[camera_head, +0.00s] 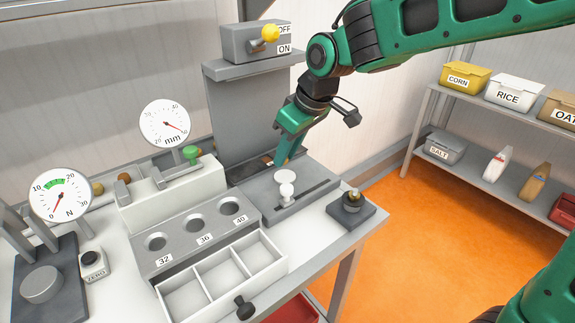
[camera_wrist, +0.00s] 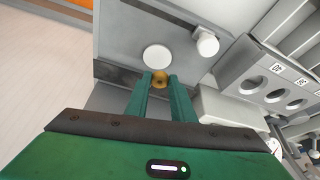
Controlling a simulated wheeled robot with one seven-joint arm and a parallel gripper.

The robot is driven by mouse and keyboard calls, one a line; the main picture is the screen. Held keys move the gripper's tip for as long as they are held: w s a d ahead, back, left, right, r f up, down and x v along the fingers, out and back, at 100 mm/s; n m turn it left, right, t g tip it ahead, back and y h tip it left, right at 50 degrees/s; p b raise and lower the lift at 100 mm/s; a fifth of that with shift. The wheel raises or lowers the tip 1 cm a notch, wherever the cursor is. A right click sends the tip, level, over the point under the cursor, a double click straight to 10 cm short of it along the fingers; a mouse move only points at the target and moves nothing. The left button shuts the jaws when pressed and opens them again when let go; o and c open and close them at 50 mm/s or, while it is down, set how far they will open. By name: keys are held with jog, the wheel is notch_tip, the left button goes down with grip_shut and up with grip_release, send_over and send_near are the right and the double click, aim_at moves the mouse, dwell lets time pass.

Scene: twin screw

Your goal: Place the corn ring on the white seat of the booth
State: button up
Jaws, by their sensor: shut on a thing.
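The golden corn ring (camera_wrist: 160,80) is between the two green fingertips of my gripper (camera_wrist: 159,84) in the wrist view. The round white seat (camera_wrist: 157,56) lies on the grey booth base (camera_wrist: 125,30), just beyond the ring in that picture. Ring and seat look apart, but the height between them is unclear. In the head view my gripper (camera_head: 281,163) points down over the booth base (camera_head: 310,190), in front of the grey back panel (camera_head: 238,120). The ring and seat cannot be made out there, likely hidden by my gripper.
A white knob (camera_head: 286,176) stands beside my gripper on the base. A block with three holes (camera_head: 190,236) and an open divided drawer (camera_head: 272,265) are at front left. A small dark stand (camera_head: 351,210) is at right. A switch box (camera_head: 243,41) is above.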

aim_at(284, 176)
jog(key=shift+w+d+f, duration=0.25)
jog(key=shift+w+f, duration=0.15)
jog(key=shift+w, duration=0.05)
jog(key=shift+f, duration=1.9)
jog(key=o, duration=0.8)
jog(key=shift+s+f, duration=0.1)
jog(key=shift+c, duration=0.2)
jog(key=v, duration=1.2)
jog(key=shift+d, duration=0.1)
